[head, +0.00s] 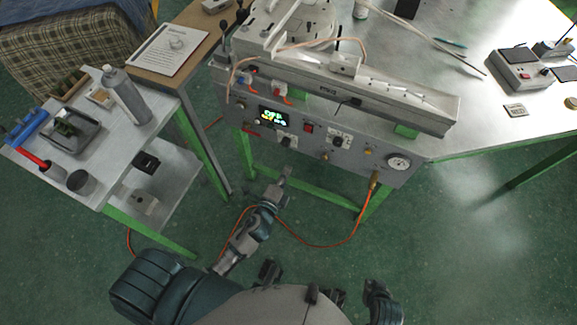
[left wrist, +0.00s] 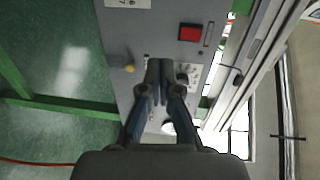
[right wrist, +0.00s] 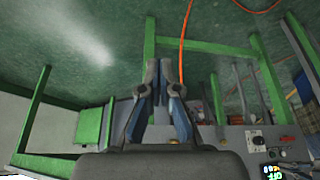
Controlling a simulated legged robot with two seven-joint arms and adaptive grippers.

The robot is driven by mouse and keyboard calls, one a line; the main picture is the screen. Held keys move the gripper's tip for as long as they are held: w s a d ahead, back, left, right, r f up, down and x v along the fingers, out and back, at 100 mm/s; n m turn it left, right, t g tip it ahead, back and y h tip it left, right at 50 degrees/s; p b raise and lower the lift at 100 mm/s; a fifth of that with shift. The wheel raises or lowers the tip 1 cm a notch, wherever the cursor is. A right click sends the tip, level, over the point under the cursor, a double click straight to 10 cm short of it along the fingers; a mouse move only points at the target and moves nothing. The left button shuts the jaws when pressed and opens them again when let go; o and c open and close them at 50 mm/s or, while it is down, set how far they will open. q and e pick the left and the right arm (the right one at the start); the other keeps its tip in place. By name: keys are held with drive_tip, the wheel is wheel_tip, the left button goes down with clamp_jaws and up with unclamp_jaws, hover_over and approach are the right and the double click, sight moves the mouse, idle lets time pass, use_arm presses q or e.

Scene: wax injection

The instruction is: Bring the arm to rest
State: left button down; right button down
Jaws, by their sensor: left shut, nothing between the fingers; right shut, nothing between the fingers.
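My left gripper (head: 284,176) is in front of the wax machine's control panel (head: 232,98), below its knobs and display. It is shut and empty. The left wrist view shows its closed fingers (left wrist: 160,68) before the grey panel, with a red switch (left wrist: 190,33) to their upper right; I cannot tell whether they touch it. My right gripper shows in the right wrist view (right wrist: 161,70), shut and empty, with green table legs and floor beyond it. In the head view the right fingers cannot be made out; a dark part of my arm (head: 380,300) shows at the bottom.
A steel side table (head: 150,155) with a spray bottle (head: 126,95) and trays stands left. An orange hose (head: 320,246) hangs from the machine near my left arm. A metal worktable (head: 460,120) is at the right. Green floor (head: 480,250) is clear at lower right.

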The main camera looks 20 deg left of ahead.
use_arm(q)
drive_tip(key=shift+d, duration=0.1)
use_arm(e)
drive_tip(key=shift+d, duration=0.1)
idle(0.3)
